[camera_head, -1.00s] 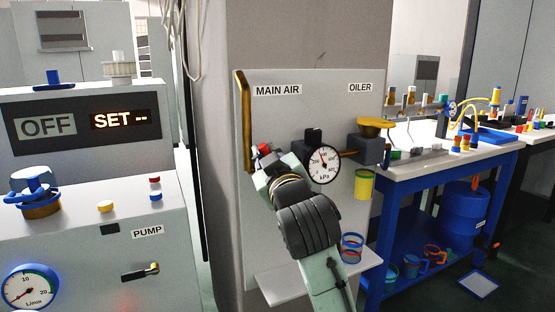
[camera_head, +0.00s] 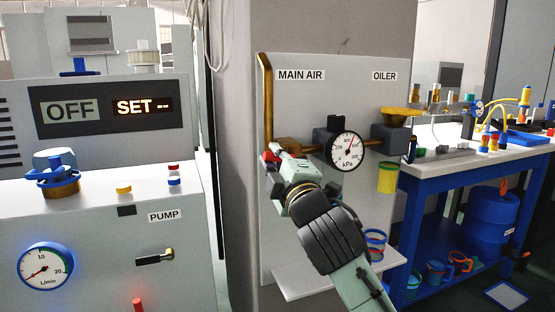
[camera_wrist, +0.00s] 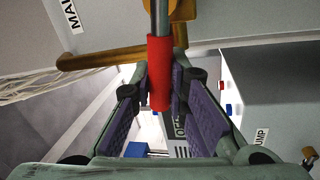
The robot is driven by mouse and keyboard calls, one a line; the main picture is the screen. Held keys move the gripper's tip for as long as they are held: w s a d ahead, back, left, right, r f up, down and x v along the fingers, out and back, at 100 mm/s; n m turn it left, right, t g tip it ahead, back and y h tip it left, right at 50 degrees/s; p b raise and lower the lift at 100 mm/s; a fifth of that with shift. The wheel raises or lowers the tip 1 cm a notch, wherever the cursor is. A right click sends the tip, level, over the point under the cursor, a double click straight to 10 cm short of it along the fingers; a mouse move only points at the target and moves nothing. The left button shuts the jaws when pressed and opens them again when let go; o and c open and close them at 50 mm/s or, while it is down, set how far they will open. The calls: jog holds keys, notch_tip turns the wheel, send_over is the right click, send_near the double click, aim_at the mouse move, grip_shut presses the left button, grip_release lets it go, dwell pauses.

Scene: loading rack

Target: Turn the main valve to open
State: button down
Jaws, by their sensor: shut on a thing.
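The main valve lever has a red grip (camera_head: 269,157) and sits below the MAIN AIR label (camera_head: 301,75), on the brass pipe (camera_head: 265,100). In the wrist view the red sleeve (camera_wrist: 159,75) on a grey metal rod lies between my purple finger pads. My gripper (camera_head: 277,158) is closed on this handle, which it partly hides in the head view. In the wrist view my gripper (camera_wrist: 160,95) has the sleeve's free end pointing toward the palm.
The grey pump cabinet (camera_head: 100,245) with its OFF display (camera_head: 69,111) stands left. An oiler (camera_head: 390,137) and a yellow cup (camera_head: 387,178) are right of the gauge. A shelf (camera_head: 300,282) juts out below. A blue workbench (camera_head: 400,220) stands at right.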

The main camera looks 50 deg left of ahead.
jog(key=shift+f+n, duration=0.3)
jog(key=shift+n, duration=0.3)
jog(key=c, duration=1.6)
grip_release()
jog(key=shift+o, duration=0.2)
jog(key=v, duration=1.2)
jog(key=shift+r+g, duration=0.1)
jog(key=shift+g, duration=0.2)
